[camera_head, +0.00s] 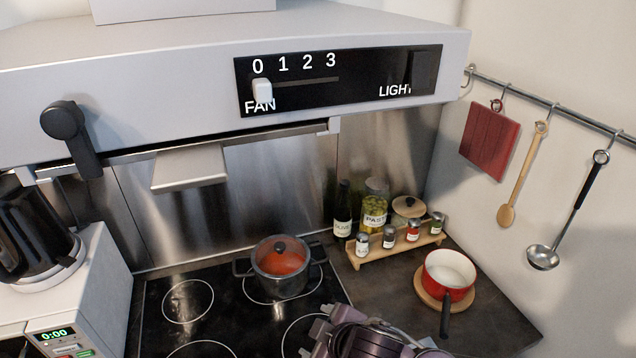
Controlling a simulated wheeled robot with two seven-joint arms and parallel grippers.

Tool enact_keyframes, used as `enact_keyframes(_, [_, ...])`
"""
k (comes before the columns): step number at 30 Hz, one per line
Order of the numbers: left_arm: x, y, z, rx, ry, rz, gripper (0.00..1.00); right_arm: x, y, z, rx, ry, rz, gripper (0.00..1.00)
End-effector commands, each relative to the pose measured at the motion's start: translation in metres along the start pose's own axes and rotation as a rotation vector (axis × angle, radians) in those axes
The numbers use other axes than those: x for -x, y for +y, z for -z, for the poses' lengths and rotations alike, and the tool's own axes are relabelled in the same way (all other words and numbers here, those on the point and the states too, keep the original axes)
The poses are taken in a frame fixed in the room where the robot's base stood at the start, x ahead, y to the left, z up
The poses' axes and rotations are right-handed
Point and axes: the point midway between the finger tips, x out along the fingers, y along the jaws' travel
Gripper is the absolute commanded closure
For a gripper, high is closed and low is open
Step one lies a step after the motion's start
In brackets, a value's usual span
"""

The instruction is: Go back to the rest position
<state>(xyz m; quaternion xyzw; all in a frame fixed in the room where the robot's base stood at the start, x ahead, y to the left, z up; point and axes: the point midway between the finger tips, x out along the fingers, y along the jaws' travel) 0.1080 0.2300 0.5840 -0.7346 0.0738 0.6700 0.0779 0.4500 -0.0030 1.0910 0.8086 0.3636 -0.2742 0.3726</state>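Part of one of my arms (365,338), in purple-grey and black, shows at the bottom edge in front of the cooktop and looks like my right one. It is cut off by the frame, and its fingertips cannot be made out clearly. I see nothing held there. My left gripper is not in view. The range hood (170,85) spans the top, with a fan slider (262,90) at 0 and a light switch (423,68). A grey flap-like plate (189,167) sits under the hood's front.
A red saucepan (448,275) and a spice rack (398,250) stand to the right. Utensils hang from a wall rail (555,103). Counter space around the saucepan is clear.

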Motion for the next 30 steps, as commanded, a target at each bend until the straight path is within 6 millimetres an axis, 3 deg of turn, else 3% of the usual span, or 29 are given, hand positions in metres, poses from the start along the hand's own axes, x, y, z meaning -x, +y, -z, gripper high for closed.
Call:
enact_keyframes(3, [0.0,0.0,0.0,0.0,0.0,0.0,0.64,0.027,0.007,-0.036,-0.261,-0.1,-0.044,0.29])
enact_keyframes(9, [0.0,0.0,0.0,-0.001,0.0,0.0,0.64,0.065,0.007,-0.102,-0.571,-0.276,-0.081,0.29])
enact_keyframes(21, [0.0,0.0,0.0,-0.001,0.0,0.0,0.64,0.133,-0.025,-0.194,-0.959,-0.551,-0.093,0.29])
enact_keyframes(30, [-0.018,0.0,-0.002,0.0,0.0,0.0,0.64,0.047,-0.051,-0.242,-0.943,-0.566,-0.074,0.29])
